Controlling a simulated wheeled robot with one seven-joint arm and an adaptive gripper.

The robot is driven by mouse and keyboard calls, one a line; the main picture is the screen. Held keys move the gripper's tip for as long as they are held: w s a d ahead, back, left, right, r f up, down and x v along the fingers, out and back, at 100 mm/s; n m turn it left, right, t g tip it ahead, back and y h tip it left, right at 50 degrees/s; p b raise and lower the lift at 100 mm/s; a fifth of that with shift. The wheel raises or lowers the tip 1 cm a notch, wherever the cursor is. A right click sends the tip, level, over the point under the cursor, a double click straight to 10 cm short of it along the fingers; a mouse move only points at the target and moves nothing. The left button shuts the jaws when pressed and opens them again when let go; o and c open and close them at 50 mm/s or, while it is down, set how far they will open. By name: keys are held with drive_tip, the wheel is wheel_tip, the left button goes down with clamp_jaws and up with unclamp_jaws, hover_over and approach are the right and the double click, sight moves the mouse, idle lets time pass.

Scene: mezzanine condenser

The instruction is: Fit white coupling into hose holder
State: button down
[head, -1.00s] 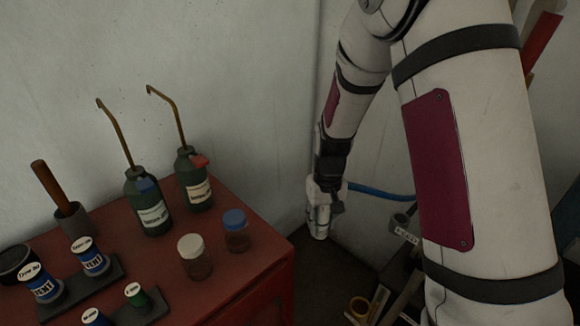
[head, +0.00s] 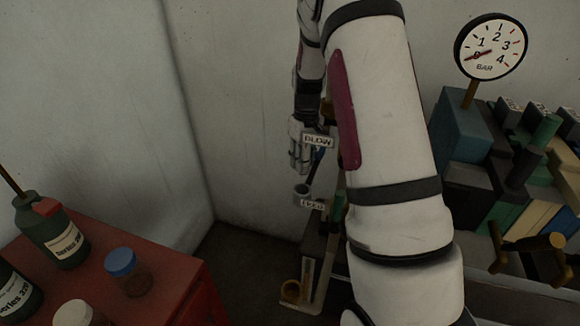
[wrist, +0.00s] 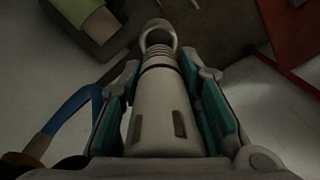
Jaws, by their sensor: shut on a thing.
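My gripper (wrist: 162,115) is shut on the white coupling (wrist: 158,118), a pale ribbed cylinder with dark slots that points away from the wrist. A pale ring shows at its far end; I cannot tell whether it is the coupling's own mouth or the holder behind it. In the head view my gripper (head: 300,146) hangs tip down with the coupling (head: 298,164), above a small grey cup-like ring (head: 302,190) that looks like the hose holder. They look close, but I cannot tell whether they touch.
A blue hose (wrist: 66,114) runs beside my gripper. "BLOW" (head: 317,140) and a lower, partly readable label (head: 310,203) are close by. A red cabinet (head: 130,285) with bottles and jars stands left. A pressure gauge (head: 491,47) and several blocks stand right. The rear wall is bare.

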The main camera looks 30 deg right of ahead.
sight(303, 175)
drive_tip(key=shift+d, duration=0.1)
idle(0.3)
drive_tip(key=shift+f+b, duration=1.25)
drive_tip(key=shift+f, duration=1.65)
drive_tip(key=shift+f+b, duration=0.75)
drive_tip(key=shift+f, duration=0.9)
drive_tip(key=c, duration=1.1)
unclamp_jaws()
wheel_tip(303, 175, up, 12)
drive_tip(key=shift+f, duration=0.25)
drive_tip(key=shift+r, duration=0.25)
